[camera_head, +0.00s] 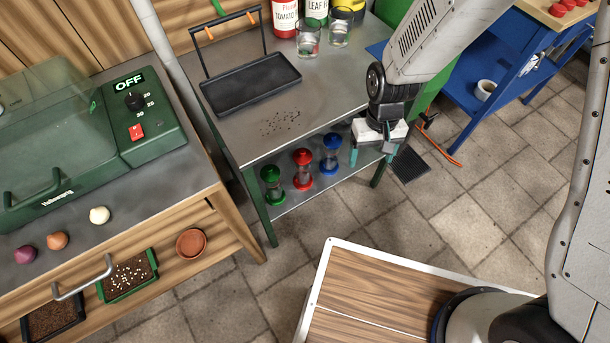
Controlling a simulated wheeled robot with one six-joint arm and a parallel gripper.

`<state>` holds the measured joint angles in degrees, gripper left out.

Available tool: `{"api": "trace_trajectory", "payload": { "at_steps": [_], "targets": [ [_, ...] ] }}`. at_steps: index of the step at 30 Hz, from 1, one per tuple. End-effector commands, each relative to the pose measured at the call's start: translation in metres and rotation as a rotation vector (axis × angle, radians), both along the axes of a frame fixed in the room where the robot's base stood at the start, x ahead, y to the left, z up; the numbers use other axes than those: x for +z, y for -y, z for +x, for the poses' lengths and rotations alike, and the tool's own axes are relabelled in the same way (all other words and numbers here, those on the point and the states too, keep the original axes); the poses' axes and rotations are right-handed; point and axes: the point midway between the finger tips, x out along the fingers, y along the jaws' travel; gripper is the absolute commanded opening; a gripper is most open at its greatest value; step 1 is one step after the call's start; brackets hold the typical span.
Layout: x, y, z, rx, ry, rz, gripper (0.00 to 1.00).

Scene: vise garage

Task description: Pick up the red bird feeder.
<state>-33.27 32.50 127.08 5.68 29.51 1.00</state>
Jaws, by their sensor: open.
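The red bird feeder (303,168) stands upright on the lower shelf (325,187) of the grey metal bench, with a red top and base and a clear middle. It is between a green feeder (273,184) on its left and a blue feeder (330,155) on its right. My gripper (371,157) points down in front of the bench, to the right of the blue feeder. Its two teal fingers are apart with nothing seen between them. It is clear of the red feeder.
The bench top (232,122) overhangs the shelf and holds a black tray (250,84), scattered seeds (281,122), two glasses (308,38) and bottles. A green machine (65,150) on a wooden counter is at left. A blue table (515,70) is at right. Tiled floor (400,215) lies open in front.

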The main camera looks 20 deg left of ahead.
Motion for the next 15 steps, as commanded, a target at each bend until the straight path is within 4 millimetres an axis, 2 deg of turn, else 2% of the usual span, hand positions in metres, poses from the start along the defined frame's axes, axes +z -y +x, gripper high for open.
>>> {"api": "trace_trajectory", "payload": {
  "at_steps": [1,6,9,15],
  "targets": [
    [-0.031,-0.013,-0.001,0.017,0.009,0.002,0.76],
    [-0.126,-0.053,-0.002,0.059,0.099,0.041,0.76],
    [-0.183,-0.073,-0.006,0.08,0.168,0.073,0.76],
    [-0.293,-0.099,-0.02,0.12,0.35,0.16,0.76]
  ]
}}
